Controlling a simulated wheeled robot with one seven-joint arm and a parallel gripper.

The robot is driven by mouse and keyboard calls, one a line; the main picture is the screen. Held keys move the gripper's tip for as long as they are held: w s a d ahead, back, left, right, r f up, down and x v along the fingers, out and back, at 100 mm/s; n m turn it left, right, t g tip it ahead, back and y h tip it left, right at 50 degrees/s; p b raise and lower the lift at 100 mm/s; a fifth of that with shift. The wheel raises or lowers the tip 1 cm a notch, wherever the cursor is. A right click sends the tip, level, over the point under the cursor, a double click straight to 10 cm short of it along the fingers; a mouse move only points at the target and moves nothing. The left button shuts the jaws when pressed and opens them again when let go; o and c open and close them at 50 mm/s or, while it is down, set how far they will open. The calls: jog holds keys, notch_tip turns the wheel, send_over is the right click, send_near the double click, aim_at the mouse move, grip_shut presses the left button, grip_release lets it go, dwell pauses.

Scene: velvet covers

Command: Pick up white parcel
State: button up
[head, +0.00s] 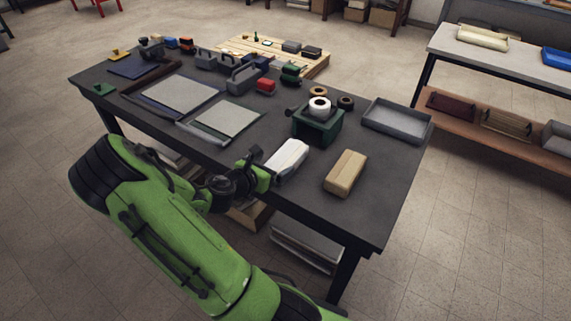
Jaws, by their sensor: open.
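The white parcel (289,159) lies on the dark table near its front edge, right of the middle. It is a small, oblong white block. My gripper (269,167), at the end of my green arm, is at the left end of the parcel, close to it. The jaws are open. The gripper covers part of the parcel's near left end, and I cannot tell whether a finger touches it.
A tan parcel (346,172) lies to the right. A green tape dispenser (317,127) with a white roll stands just behind. A grey tray (397,121) is at the back right. Flat framed boards (222,118) lie to the left. The table's front right corner is clear.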

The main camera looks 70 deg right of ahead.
aim_at(283, 159)
jog(key=b+x, duration=0.1)
jog(key=x, duration=0.4)
jog(key=shift+d+b, duration=0.3)
jog(key=shift+b, duration=0.05)
jog(key=shift+c, duration=0.3)
jog(key=c, duration=1.3)
